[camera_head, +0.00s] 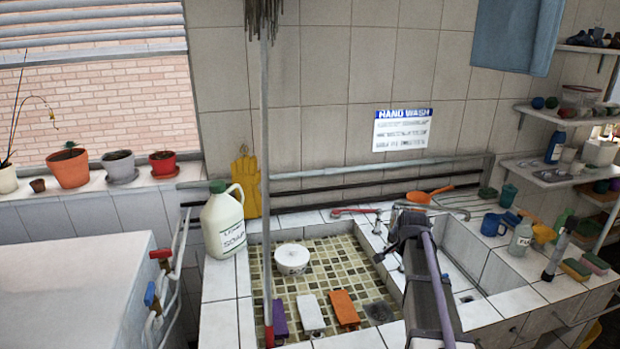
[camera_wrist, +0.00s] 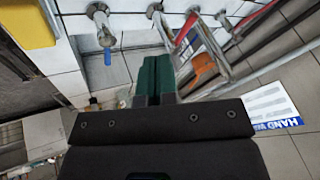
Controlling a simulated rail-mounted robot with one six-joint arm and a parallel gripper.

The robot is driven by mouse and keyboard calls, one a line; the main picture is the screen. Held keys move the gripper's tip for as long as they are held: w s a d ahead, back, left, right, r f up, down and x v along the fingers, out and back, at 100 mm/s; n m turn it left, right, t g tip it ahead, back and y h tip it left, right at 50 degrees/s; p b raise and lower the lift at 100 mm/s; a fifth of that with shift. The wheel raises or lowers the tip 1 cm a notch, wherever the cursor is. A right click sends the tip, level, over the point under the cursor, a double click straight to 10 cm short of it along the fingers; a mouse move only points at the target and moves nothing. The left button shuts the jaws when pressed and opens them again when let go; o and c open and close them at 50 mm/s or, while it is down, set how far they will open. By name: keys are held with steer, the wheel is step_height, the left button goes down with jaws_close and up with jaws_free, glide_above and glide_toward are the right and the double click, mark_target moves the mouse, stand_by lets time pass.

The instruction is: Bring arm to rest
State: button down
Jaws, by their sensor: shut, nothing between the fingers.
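My arm (camera_head: 430,285) reaches in from the bottom right of the head view and stands over the divider between the two sink basins. Its far end is a dark block near the taps, and the fingers are hard to make out there. In the wrist view my gripper (camera_wrist: 147,62) shows two green fingers side by side, shut with nothing between them. The fingers point toward the taps and pipes by the tiled wall. No object is held.
The left basin (camera_head: 350,262) holds a white round container (camera_head: 292,259) and several coloured blocks. A soap jug (camera_head: 223,220) stands on its left rim. A pole (camera_head: 265,180) rises in front. A blue mug (camera_head: 493,224) and bottles crowd the right counter. An orange pan (camera_head: 420,197) lies behind.

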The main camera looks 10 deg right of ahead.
steer(key=s+a+f+n+g+y, duration=0.2)
steer(key=s+a+n+g, duration=0.3)
steer(key=s+a+n, duration=0.7)
steer(key=s+a, duration=1.2)
steer(key=a, duration=0.1)
steer(key=shift+a+f+g, duration=0.2)
steer(key=shift+a+g, duration=0.05)
steer(key=shift+g, duration=0.05)
steer(key=shift+s, duration=0.15)
